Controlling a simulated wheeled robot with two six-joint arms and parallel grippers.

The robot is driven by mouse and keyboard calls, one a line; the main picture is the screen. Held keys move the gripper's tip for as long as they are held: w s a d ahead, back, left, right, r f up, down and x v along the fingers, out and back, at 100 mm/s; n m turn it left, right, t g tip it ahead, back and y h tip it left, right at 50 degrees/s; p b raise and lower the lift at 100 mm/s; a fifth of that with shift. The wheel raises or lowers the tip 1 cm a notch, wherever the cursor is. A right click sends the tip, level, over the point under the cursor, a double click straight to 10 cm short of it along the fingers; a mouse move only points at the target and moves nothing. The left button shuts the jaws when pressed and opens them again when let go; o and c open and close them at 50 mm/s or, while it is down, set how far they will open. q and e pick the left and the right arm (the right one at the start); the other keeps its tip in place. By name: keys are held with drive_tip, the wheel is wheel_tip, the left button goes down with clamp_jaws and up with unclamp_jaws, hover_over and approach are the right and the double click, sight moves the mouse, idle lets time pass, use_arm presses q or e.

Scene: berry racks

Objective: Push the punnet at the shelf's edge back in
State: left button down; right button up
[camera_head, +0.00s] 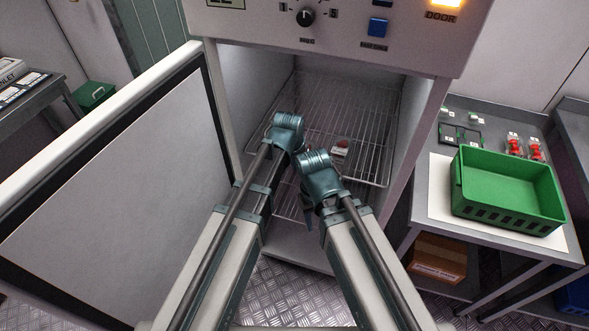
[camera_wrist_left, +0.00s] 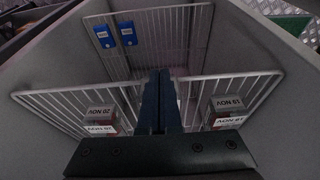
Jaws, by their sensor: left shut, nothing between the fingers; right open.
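Both my arms reach into the open cabinet, over its wire shelf (camera_head: 345,100). A small punnet (camera_head: 341,149) with a white label and something red shows on the wire to the right of my left wrist. In the left wrist view, a labelled punnet (camera_wrist_left: 101,118) is at the left and another punnet (camera_wrist_left: 226,108) at the right, both partly hidden by wire. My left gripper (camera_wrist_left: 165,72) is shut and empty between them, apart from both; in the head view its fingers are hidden. My right gripper (camera_head: 307,198) is open, low near the cabinet front, partly hidden by its wrist.
The cabinet door (camera_head: 120,190) stands open at the left. Two blue tags (camera_wrist_left: 127,34) hang on wire in the left wrist view. At the right, a table (camera_head: 425,205) bears a green crate (camera_head: 510,205) and red-filled punnets (camera_head: 514,146). A cardboard box (camera_head: 437,259) is below.

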use_arm(q)
drive_tip(key=w, duration=0.2)
drive_tip(key=w+d, duration=0.1)
drive_tip(key=w, duration=0.1)
drive_tip(key=w+d, duration=0.1)
drive_tip(key=shift+w, duration=0.4)
drive_tip(key=shift+s+a, duration=0.1)
drive_tip(key=shift+s+a, duration=0.15)
drive_tip(key=shift+s, duration=0.3)
drive_tip(key=s+a+r+p, duration=0.2)
drive_tip(key=s+r+p, duration=0.3)
drive_tip(key=r+p, duration=0.4)
drive_tip(key=shift+s+r+p, duration=0.3)
drive_tip(key=shift+s+p, duration=0.05)
